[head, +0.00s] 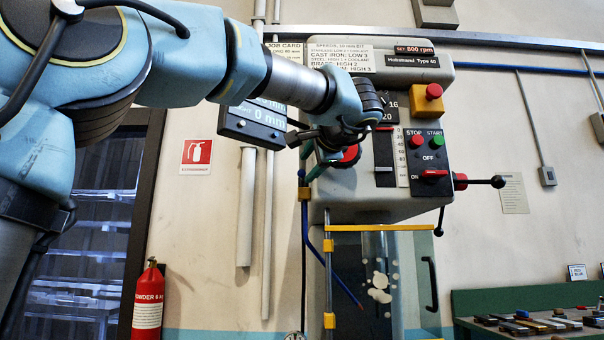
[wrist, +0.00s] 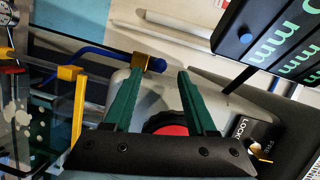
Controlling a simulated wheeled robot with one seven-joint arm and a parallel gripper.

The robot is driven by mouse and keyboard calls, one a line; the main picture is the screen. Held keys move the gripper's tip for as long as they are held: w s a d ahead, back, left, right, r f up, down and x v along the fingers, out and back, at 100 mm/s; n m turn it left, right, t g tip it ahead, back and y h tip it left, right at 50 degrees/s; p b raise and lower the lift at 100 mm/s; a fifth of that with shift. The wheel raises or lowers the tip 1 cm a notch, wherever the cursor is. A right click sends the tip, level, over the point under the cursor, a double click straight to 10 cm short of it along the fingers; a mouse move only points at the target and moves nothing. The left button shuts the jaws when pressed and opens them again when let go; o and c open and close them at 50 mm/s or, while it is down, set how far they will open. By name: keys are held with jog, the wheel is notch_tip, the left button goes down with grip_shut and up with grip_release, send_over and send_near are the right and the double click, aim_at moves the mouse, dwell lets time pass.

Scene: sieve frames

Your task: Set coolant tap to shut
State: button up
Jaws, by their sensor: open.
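A yellow fitting (head: 304,193) on the blue line also shows at the machine's left side in the head view. My gripper (wrist: 162,68) is open and empty, its green fingers pointing toward the line, with the left fingertip close to the knob. I cannot tell whether they touch. In the head view my gripper (head: 322,145) is at the machine head's left side, its fingertips unclear. The tap's setting cannot be read.
A red knob (head: 349,156) sits beside my gripper and shows between the fingers in the wrist view (wrist: 172,130). A hanging dark display (head: 252,128) is close to my wrist. The red switch (head: 432,176), emergency button (head: 434,91) and lever (head: 480,181) are farther right.

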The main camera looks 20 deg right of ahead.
aim_at(303, 172)
jog(key=shift+w+d+f+p, duration=0.1)
jog(key=shift+w+p, duration=0.05)
jog(key=shift+w, duration=0.75)
jog(key=shift+w+d+f+p, duration=0.15)
jog(key=shift+w, duration=0.75)
jog(key=shift+w+d+f+p, duration=0.1)
jog(key=shift+w+p, duration=0.05)
jog(key=shift+w, duration=0.75)
grip_shut()
